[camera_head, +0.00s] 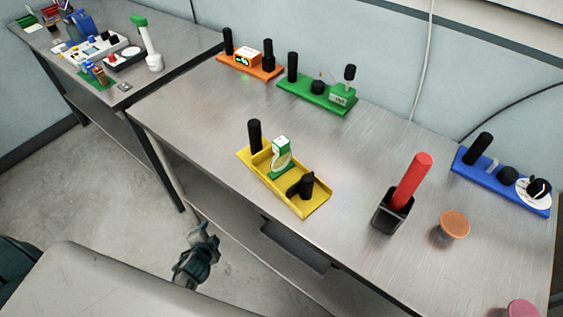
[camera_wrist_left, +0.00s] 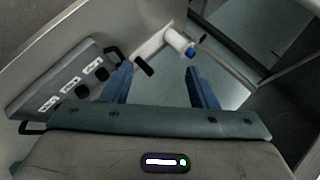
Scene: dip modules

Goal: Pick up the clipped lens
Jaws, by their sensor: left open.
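I cannot tell for sure which thing is the clipped lens. A black round part on a white disc (camera_head: 538,188) sits at the right end of a blue base (camera_head: 475,164) at the far right of the table. A yellow tray (camera_head: 311,208) near the middle holds a black cylinder (camera_head: 254,135), a green and white module (camera_head: 281,155) and a black part (camera_head: 303,186). My left gripper (camera_head: 195,257) is low in front of the table's near edge, apart from all of these. It shows open and empty in the left wrist view (camera_wrist_left: 159,72). My right gripper is not in view.
A black holder (camera_head: 391,214) with a red cylinder (camera_head: 410,182) and an orange disc (camera_head: 454,225) stand right of the tray. Orange (camera_head: 268,74) and green (camera_head: 300,91) bases stand at the back. A second table (camera_head: 190,38) is at the far left. The left front tabletop is clear.

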